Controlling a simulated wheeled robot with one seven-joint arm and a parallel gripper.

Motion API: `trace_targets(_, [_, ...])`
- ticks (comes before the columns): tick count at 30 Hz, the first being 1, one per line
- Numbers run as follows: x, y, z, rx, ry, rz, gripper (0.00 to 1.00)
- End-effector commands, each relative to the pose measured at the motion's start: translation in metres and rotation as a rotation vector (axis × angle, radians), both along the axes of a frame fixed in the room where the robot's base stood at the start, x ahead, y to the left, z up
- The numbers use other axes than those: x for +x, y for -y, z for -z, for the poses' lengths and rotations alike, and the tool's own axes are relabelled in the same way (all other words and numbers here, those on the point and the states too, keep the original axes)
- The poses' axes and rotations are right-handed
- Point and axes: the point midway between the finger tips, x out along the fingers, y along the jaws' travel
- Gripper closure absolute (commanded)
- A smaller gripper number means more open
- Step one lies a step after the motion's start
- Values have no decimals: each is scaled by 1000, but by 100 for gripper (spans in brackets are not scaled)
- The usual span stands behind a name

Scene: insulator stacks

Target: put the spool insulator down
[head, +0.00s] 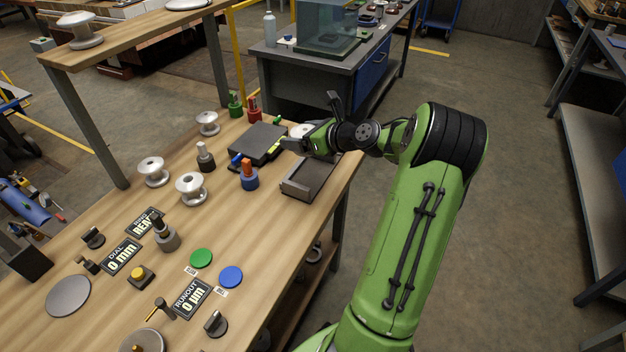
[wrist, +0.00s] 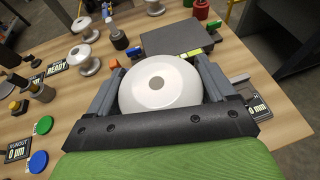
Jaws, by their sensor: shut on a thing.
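My gripper (head: 305,143) is at the far right part of the wooden bench in the head view, shut on a white spool insulator (wrist: 157,88). In the wrist view the spool's round top flange, with a grey centre, sits between the two fingers. In the head view only a small white part of the spool (head: 299,130) shows past the gripper. The spool's lower end is hidden, so I cannot tell whether it touches anything below.
Other white spools (head: 191,188) stand on the left.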

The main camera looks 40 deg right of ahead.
Motion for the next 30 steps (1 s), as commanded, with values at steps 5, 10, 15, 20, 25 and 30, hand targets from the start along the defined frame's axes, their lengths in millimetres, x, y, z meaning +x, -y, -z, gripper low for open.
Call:
trace_targets(5, [0, -1, 43, 4, -1, -2, 64])
trace_targets(10, [0, -1, 72, 4, -1, -2, 64])
trace_targets(15, [0, 0, 96, 1, 1, -1, 64])
trace_targets(20, [0, 0, 92, 0, 1, -1, 64])
trace_targets(25, [0, -1, 96, 1, 1, -2, 64])
trace_targets(30, [0, -1, 101, 2, 0, -1, 64])
